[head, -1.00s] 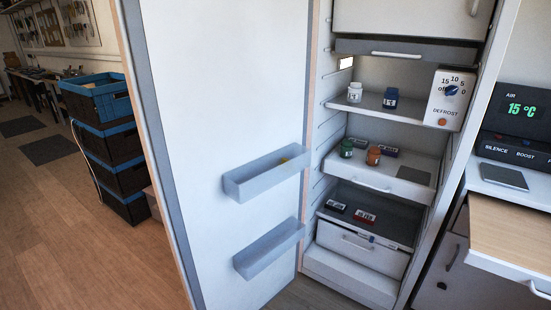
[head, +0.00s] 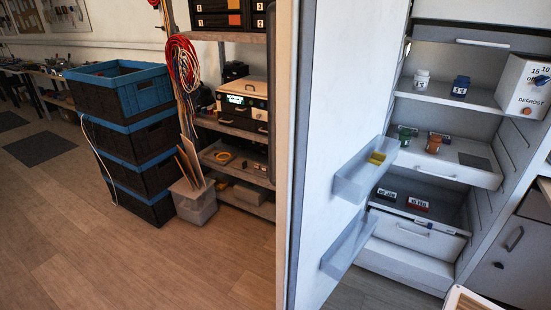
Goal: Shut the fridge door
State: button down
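The fridge door (head: 335,95) stands open on the left side of the fridge, seen at a steep angle in the head view. Two grey bins, an upper one (head: 350,185) with a yellow thing in it and a lower one (head: 338,258), are on its inner face. The fridge (head: 415,262) is open to view, with shelves, a drawer and small jars inside. My gripper is not in view.
Stacked black and blue crates (head: 140,150) stand at the left. A shelf rack (head: 235,130) with boxes and a red cable coil (head: 183,62) stands behind the door. Wooden floor (head: 150,265) left of the door is clear. A grey cabinet (head: 505,260) is right of the fridge.

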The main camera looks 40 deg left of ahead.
aim_at(337, 61)
jog(key=k+j, duration=0.1)
jog(key=j, duration=0.35)
jog(key=k+j, duration=0.15)
jog(key=j, duration=0.25)
jog(key=k+j, duration=0.1)
jog(key=j, duration=0.35)
jog(key=k+j, duration=0.1)
jog(key=j, duration=0.35)
jog(key=k+j, duration=0.15)
jog(key=j, duration=0.3)
jog(key=k+j, duration=0.1)
jog(key=j, duration=0.3)
jog(key=k+j, duration=0.15)
jog(key=j, duration=0.3)
jog(key=k+j+z, duration=0.15)
